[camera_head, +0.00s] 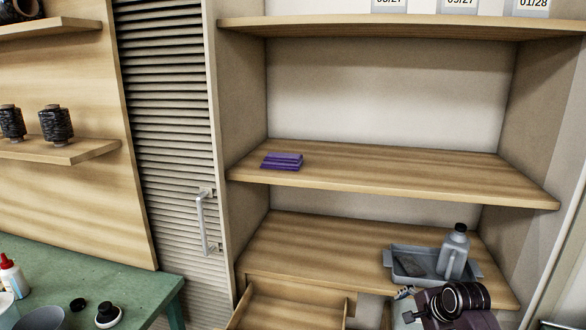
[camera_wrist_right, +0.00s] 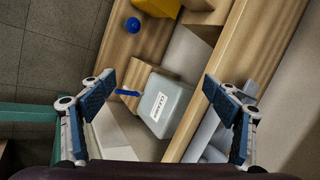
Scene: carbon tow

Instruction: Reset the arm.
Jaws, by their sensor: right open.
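My right arm comes in at the bottom right of the head view, in front of the lower shelf and its open drawer. Part of my right gripper (camera_head: 408,305) shows there, mostly cut off by the frame. In the right wrist view my right gripper (camera_wrist_right: 157,88) is open, its two blue-padded fingers wide apart with nothing held between them. Beyond the fingers lies a pale grey box with a white label (camera_wrist_right: 160,100), apart from them. My left gripper is in neither view. Black tow spools (camera_head: 56,124) stand on a wall shelf at the left.
A grey tray (camera_head: 405,280) with a grey bottle (camera_head: 453,250) is on the lower shelf, close behind my right arm. A purple stack (camera_head: 282,161) lies on the middle shelf. An open drawer (camera_head: 290,308) juts out below. A green table (camera_head: 140,290) with small containers is at left.

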